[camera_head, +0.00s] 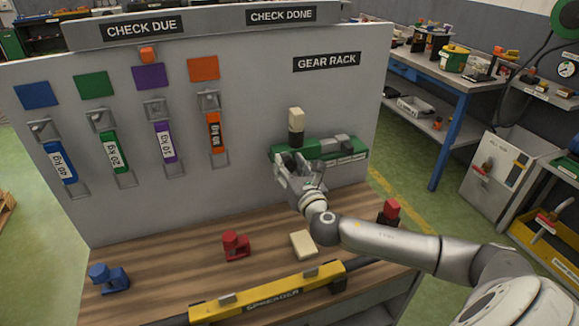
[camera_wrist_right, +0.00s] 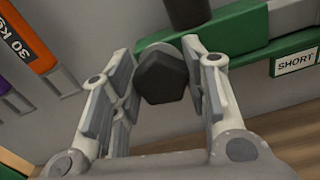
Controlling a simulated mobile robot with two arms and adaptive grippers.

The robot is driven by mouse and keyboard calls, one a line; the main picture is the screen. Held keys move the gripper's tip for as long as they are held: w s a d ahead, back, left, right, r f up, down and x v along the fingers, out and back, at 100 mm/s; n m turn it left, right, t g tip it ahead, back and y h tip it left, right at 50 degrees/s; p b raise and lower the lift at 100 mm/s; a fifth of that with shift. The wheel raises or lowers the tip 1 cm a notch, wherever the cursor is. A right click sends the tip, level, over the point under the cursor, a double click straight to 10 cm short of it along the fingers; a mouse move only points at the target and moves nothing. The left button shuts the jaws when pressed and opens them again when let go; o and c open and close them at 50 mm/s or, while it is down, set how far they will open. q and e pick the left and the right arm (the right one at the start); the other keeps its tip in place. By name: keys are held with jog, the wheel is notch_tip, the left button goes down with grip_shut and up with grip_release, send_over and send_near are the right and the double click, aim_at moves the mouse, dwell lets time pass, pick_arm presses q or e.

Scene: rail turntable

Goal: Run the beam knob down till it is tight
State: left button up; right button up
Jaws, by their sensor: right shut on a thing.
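My right gripper (camera_head: 298,170) is at the green fixture on the gear rack panel, its arm coming in from the right. In the right wrist view its two fingers (camera_wrist_right: 158,60) stand either side of a dark, faceted knob (camera_wrist_right: 162,80) and are shut on it. A pale round disc shows behind the knob. In the head view the gripper mostly hides the knob. The green beam (camera_head: 320,149) runs level across the panel; it also shows in the right wrist view (camera_wrist_right: 245,35). My left gripper is out of view.
A cream-topped dark block (camera_head: 296,126) stands above the green beam. Colored weight tags (camera_head: 112,152) hang at left. On the wooden table (camera_head: 165,265) are blue (camera_head: 108,278) and red (camera_head: 236,245) pieces, a cream block (camera_head: 304,244) and a yellow spreader (camera_head: 265,291).

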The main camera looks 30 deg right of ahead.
jog(key=shift+m, duration=0.3)
jog(key=m+b, duration=0.1)
jog(key=m, duration=0.3)
jog(key=shift+d+f, duration=0.1)
jog(key=shift+f, duration=0.05)
jog(key=m+b, duration=0.1)
jog(key=m, duration=0.3)
jog(key=shift+d, duration=0.1)
jog(key=m, duration=0.2)
jog(key=shift+f+m, duration=0.1)
jog(key=shift+m, duration=0.3)
jog(key=m, duration=0.5)
jog(key=shift+s+f, duration=0.1)
jog(key=m+p, duration=0.1)
jog(key=m, duration=0.5)
jog(key=shift+f, duration=0.15)
jog(key=shift+m, duration=0.4)
